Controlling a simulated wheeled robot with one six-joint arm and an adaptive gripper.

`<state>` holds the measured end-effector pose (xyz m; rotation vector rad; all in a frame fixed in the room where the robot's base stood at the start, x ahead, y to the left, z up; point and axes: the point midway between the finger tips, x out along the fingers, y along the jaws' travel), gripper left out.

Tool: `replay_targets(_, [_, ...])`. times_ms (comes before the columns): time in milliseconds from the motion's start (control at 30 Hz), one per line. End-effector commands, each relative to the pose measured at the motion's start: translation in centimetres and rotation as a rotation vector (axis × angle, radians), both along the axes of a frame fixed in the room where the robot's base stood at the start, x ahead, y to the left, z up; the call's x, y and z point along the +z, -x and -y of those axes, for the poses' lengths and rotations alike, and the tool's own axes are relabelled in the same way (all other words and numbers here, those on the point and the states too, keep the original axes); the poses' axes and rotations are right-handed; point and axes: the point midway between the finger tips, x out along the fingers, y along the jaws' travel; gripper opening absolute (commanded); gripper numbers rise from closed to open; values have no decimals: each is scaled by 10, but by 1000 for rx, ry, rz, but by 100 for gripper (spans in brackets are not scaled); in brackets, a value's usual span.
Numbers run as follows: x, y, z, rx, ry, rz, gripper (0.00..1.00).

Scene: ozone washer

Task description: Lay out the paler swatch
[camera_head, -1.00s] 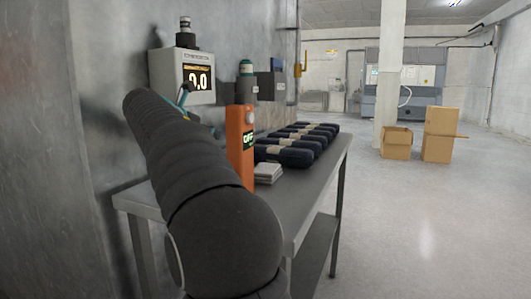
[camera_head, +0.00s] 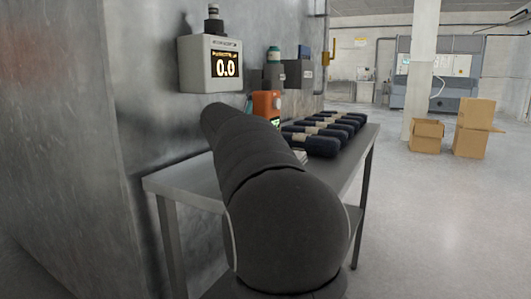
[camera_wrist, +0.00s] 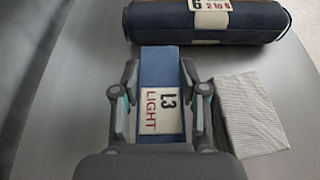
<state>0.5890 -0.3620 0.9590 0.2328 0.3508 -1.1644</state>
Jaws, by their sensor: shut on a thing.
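In the wrist view, a blue denim swatch (camera_wrist: 158,62) with a cream label reading "L3 LIGHT" lies between the fingers of my gripper (camera_wrist: 161,88). The gripper is shut on it, with one finger along each long side. The far end of the swatch extends past the fingertips towards a dark blue denim roll. The near end is hidden by my gripper body. Only this one labelled swatch shows, so I cannot compare its shade with another. In the head view my arm hides the gripper and the swatch.
A labelled denim roll (camera_wrist: 205,22) lies just ahead, and a pale grey ribbed cloth stack (camera_wrist: 250,113) sits close right. Several rolls (camera_head: 322,144) line the metal table (camera_head: 183,183).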

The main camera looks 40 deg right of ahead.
Motion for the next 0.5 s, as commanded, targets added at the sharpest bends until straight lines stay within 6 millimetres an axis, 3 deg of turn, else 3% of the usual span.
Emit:
replay_targets(233, [-32,0,0,1,-1,-2,8])
replay_targets(500, [-35,0,0,0,-1,0,8])
